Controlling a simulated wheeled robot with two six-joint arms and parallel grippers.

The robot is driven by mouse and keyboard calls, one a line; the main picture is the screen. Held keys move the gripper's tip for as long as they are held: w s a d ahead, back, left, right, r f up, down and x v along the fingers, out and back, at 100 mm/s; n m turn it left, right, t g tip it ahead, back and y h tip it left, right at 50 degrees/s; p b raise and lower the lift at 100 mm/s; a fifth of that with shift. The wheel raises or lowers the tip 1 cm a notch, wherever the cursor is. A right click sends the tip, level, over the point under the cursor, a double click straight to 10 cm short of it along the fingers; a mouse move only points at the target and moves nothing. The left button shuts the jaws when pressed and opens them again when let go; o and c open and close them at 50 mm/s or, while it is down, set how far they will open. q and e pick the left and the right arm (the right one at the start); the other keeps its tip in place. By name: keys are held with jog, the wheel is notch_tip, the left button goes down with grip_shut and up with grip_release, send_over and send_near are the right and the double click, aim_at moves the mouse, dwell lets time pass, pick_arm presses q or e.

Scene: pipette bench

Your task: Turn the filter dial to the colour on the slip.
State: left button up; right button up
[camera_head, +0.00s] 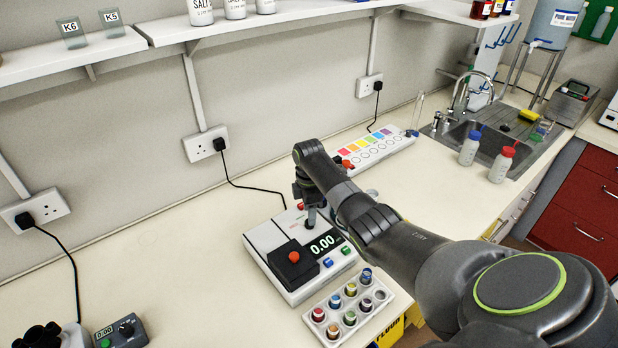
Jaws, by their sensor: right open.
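My right gripper (311,222) points down over the instrument's back part, just behind the display. It is open; I cannot tell whether its fingers touch anything. The filter dial is not clearly visible; the gripper covers that part of the panel. I cannot make out a colour slip with certainty. A white panel with a row of rainbow colour squares (366,147) lies behind, partly hidden by my arm. My left gripper is not in view.
A white rack of coloured vials (350,306) stands close in front of the instrument. Bottles with a blue cap (469,150) and a red cap (502,164) stand by the sink (487,140). A small grey device (121,332) is at bottom left.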

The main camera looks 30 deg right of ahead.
notch_tip(320, 180, up, 14)
jog(key=shift+w+r, duration=0.15)
jog(key=shift+w, duration=0.05)
jog(key=shift+w+d, duration=0.1)
dwell(0.3)
